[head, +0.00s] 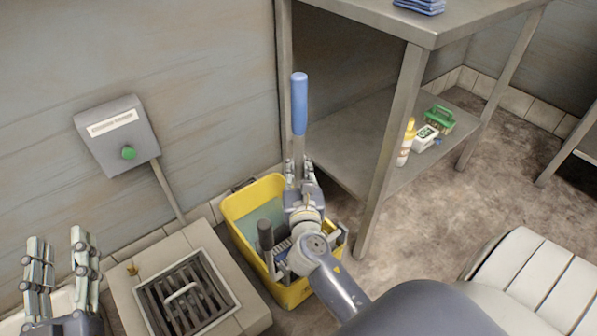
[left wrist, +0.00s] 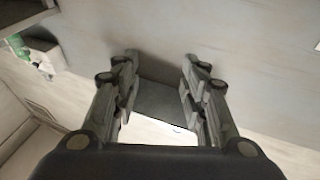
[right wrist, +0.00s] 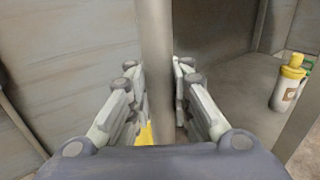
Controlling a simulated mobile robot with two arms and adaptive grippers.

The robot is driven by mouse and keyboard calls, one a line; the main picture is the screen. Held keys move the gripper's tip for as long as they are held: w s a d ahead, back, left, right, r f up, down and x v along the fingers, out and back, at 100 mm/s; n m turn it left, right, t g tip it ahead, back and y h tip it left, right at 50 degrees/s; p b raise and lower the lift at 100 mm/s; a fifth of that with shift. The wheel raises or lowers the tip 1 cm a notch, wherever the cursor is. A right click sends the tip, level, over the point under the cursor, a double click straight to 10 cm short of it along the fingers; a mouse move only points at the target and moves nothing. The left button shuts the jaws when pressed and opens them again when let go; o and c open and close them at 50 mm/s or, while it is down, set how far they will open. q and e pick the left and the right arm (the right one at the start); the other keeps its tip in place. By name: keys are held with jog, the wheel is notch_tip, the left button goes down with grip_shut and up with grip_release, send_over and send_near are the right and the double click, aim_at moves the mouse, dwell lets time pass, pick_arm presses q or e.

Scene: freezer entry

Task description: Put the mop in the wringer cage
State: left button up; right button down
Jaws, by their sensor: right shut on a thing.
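The mop (head: 299,103) stands upright, its blue grip rising above my right gripper (head: 302,172). The right gripper is shut on the mop's shaft just below the blue grip. In the right wrist view a grey upright bar (right wrist: 157,50) passes between the fingers of the gripper (right wrist: 157,75). The yellow bucket (head: 237,208) stands below, with the grey wringer cage (head: 280,249) at its near side, partly hidden by my right arm. The mop head is hidden, so I cannot tell whether it is inside the cage. My left gripper (head: 58,243) is open and empty at lower left.
A metal table (head: 440,30) stands right of the bucket, its leg (head: 393,150) close by. Its lower shelf (head: 350,140) holds bottles and a green-handled item. A floor drain grate (head: 187,296) lies left of the bucket.

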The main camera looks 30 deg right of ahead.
pick_arm(q)
jog(key=shift+s+d+r+t+h, duration=0.15)
jog(key=shift+r+t, duration=0.1)
jog(key=shift+r, duration=0.25)
jog(key=shift+s+a+r+t+h, duration=0.1)
jog(key=shift+s+r+t+h, duration=0.15)
jog(key=shift+r, duration=0.25)
jog(key=shift+s+d+r+t+h, duration=0.1)
jog(key=shift+r+t, duration=0.2)
jog(key=shift+r, duration=0.2)
pick_arm(e)
jog(key=shift+f, duration=0.35)
pick_arm(q)
jog(key=shift+r, duration=0.1)
pick_arm(e)
jog(key=shift+f, duration=0.1)
jog(key=c, duration=1.5)
grip_release()
jog(key=shift+f, duration=0.1)
pick_arm(q)
jog(key=shift+s, duration=0.1)
pick_arm(e)
jog(key=shift+o, duration=0.2)
pick_arm(q)
jog(key=shift+w+f+g+y, duration=0.2)
jog(key=shift+f, duration=0.35)
jog(key=shift+w+f+g+y, duration=0.2)
jog(key=shift+f, duration=0.3)
pick_arm(e)
jog(key=v, duration=1.2)
